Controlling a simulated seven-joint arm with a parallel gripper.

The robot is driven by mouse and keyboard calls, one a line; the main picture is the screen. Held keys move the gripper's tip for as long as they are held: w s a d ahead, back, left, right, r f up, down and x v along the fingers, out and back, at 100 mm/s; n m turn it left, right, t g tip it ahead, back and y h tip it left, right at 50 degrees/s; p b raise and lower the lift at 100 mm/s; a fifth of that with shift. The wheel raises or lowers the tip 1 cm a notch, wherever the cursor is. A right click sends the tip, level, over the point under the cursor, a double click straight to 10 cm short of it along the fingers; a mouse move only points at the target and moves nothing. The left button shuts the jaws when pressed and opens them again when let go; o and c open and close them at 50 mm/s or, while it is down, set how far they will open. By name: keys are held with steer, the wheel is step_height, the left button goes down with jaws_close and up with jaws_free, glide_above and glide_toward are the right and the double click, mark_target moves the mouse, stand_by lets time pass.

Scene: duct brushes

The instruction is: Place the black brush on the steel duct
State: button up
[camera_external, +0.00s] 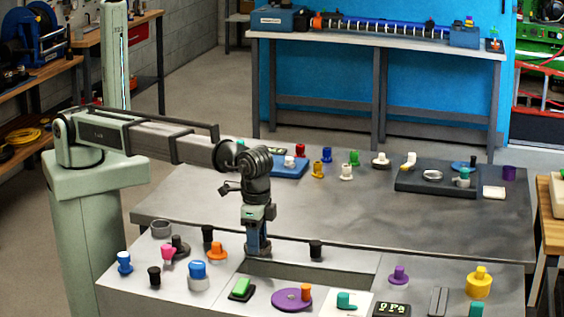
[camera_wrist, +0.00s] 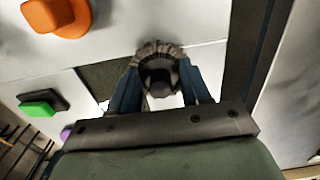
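My gripper (camera_external: 257,250) points down at the back left edge of the sunken opening in the front bench. In the wrist view its two blue fingers (camera_wrist: 159,75) press against both sides of a dark round piece with a frilled rim, which looks like the black brush (camera_wrist: 157,52). The brush is hidden by the fingers in the outside view, and its height above the bench is unclear. A steel-grey ring (camera_external: 162,229) stands at the bench's back left. I cannot tell whether this ring or the opening's metal surround (camera_external: 310,262) is the steel duct.
Black pieces stand right (camera_external: 316,249) and left (camera_external: 207,236) of my gripper. An orange piece (camera_external: 217,251), a green block (camera_external: 241,289) and a purple disc (camera_external: 287,300) are close by. A dark tray (camera_external: 410,184) lies on the rear table. The middle of that table is clear.

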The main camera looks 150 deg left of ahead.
steer(key=o, duration=0.4)
steer(key=shift+r, duration=0.1)
step_height(320, 180, up, 12)
stand_by(0.6)
steer(key=shift+r, duration=0.1)
